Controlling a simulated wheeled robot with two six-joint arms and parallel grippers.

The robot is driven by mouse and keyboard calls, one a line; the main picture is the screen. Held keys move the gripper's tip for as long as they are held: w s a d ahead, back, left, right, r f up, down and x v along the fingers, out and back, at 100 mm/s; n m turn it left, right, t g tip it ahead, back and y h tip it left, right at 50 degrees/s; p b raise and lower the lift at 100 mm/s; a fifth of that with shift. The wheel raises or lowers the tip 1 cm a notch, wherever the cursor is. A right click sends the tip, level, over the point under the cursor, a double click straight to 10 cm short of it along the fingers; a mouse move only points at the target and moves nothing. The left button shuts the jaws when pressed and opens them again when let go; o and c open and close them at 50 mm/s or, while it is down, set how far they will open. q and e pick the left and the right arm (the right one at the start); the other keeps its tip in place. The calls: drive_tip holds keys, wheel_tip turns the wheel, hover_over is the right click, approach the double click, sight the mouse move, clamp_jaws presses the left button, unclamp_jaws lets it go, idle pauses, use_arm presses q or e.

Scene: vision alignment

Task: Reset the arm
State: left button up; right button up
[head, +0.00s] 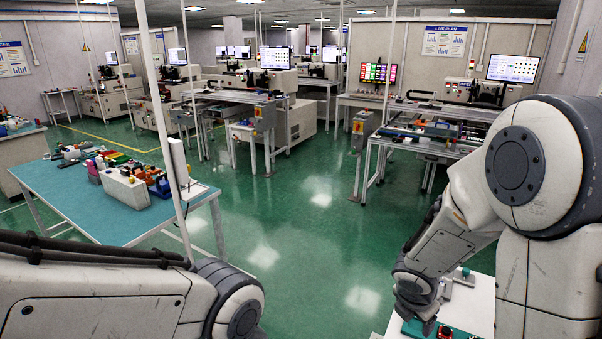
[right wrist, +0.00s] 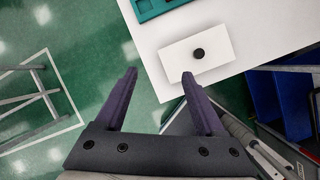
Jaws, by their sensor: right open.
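My right arm comes in from the right in the head view. Its gripper (head: 422,318) points down at the near edge of a white table (head: 472,305). In the right wrist view the two fingers of this gripper (right wrist: 158,80) stand wide apart with nothing between them. The right fingertip appears close to a white block (right wrist: 178,62) with a round black knob (right wrist: 198,53); I cannot tell whether they touch. My left arm crosses the lower left of the head view, and its gripper is out of frame.
A teal tray (right wrist: 146,14) lies on the white table past the block. Blue bins (right wrist: 289,100) stand at right in the wrist view. A teal-topped workbench (head: 105,212) with several small items stands at left. Green floor (head: 310,235) between is clear.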

use_arm(q)
wheel_tip(320, 180, down, 5)
drive_tip(key=b, duration=0.4)
drive_tip(key=shift+f, duration=0.15)
use_arm(e)
drive_tip(key=s+a+r+m+g+y, duration=0.1)
drive_tip(key=s+a+r+m+y, duration=0.1)
drive_tip(key=s+a+m, duration=0.6)
drive_tip(key=s+a+r+m+g+y, duration=0.1)
drive_tip(key=s+a+m+g+y, duration=0.1)
drive_tip(key=s+a+m, duration=0.6)
drive_tip(key=s+a, duration=0.4)
drive_tip(key=shift+s+a+r+m, duration=0.25)
drive_tip(key=shift+s+r+m, duration=0.05)
drive_tip(key=shift+r, duration=0.05)
